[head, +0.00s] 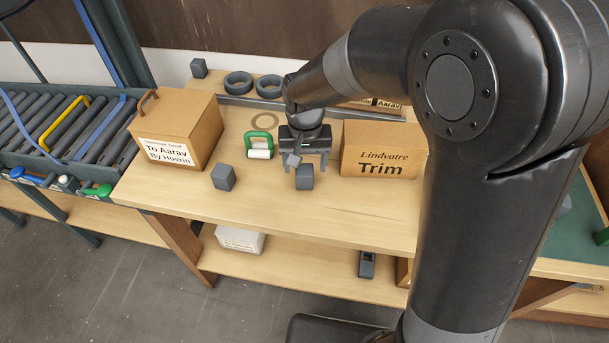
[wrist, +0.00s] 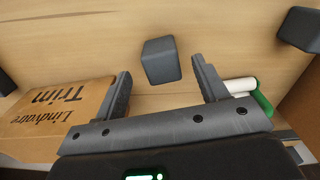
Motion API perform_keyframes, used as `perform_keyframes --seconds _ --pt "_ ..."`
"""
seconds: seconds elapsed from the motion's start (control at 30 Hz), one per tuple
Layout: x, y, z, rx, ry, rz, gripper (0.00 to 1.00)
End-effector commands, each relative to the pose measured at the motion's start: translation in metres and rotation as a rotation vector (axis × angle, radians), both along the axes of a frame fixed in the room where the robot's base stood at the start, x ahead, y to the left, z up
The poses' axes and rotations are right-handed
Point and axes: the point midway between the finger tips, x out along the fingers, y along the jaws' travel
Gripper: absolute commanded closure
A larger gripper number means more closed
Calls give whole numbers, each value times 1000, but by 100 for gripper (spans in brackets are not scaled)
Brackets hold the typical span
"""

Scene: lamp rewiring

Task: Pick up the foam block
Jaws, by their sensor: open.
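A dark grey block (head: 304,178), which looks like the foam block, sits on the bench top between the two cardboard boxes. My gripper (head: 304,167) is low over the bench, pointing down, its fingers spread and empty. In the wrist view the block (wrist: 160,60) shows between and just beyond the fingertips (wrist: 160,70), with clear space on both sides; I see no contact. A similar grey block (head: 223,177) stands to the left, also at the wrist view's right edge (wrist: 302,28). Another grey cube (head: 198,68) is at the back left.
The Lindvatre Trim box (head: 382,150) stands close right of my gripper. A green-handled item (head: 259,143) with a white roll stands close left. A taller box (head: 177,128) is farther left. Black rings (head: 238,83) lie behind. The bench's front strip is clear.

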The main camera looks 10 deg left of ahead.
Motion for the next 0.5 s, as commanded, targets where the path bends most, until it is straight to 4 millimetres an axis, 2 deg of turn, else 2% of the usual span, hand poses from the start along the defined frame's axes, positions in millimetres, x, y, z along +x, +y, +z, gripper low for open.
perform_keyframes --seconds 0.17,0.4,0.5 --pt "0 0 -14 -2 3 1 34" --pt "2 2 -49 -1 2 1 34" --pt "2 2 -56 0 1 0 34"
